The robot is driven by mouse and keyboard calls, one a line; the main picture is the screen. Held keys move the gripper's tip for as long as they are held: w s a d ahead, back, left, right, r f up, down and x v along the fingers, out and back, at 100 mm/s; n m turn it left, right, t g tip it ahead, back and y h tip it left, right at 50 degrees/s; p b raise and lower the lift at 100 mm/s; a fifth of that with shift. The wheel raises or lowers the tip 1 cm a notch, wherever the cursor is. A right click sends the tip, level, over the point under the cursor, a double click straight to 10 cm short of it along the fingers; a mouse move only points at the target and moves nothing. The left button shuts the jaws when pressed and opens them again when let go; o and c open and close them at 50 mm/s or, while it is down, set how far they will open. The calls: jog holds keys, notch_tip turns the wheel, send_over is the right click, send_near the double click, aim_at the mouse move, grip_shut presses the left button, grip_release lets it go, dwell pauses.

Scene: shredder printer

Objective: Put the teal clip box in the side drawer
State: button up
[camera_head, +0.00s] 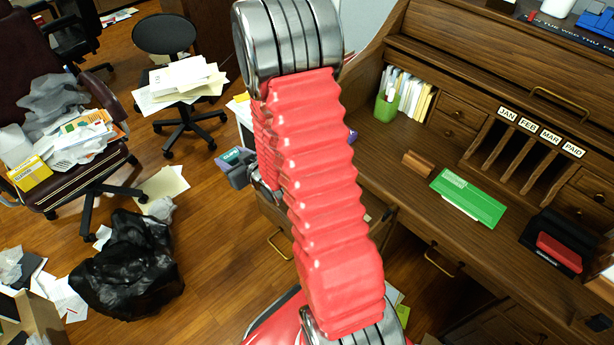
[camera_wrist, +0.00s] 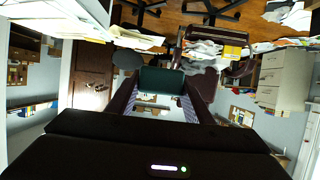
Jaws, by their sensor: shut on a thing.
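My gripper (camera_head: 240,174) is left of my red arm in the head view, partly hidden by it. It is shut on the teal clip box (camera_head: 231,156). In the wrist view the dark teal box (camera_wrist: 162,80) sits between the two fingers, near their tips. A wooden drawer with a brass handle (camera_head: 279,240) stands out from the desk's left side, below and right of the gripper. My arm hides most of its inside.
The wooden desk (camera_head: 385,160) carries a green box (camera_head: 468,198), a green paper holder (camera_head: 387,106) and a black and red stapler-like item (camera_head: 556,250). A black bag (camera_head: 130,265) and loose papers lie on the floor. Office chairs stand at the left.

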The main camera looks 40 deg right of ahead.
jog(key=s+d+f, duration=0.6)
jog(key=d, duration=0.3)
jog(key=s+d+f, duration=0.6)
jog(key=d+f, duration=0.1)
jog(key=d, duration=0.2)
jog(key=shift+d, duration=0.2)
jog(key=shift+s+f, duration=0.1)
jog(key=shift+f, duration=0.1)
jog(key=shift+f, duration=4.4)
jog(key=o, duration=1.1)
jog(key=shift+r, duration=0.1)
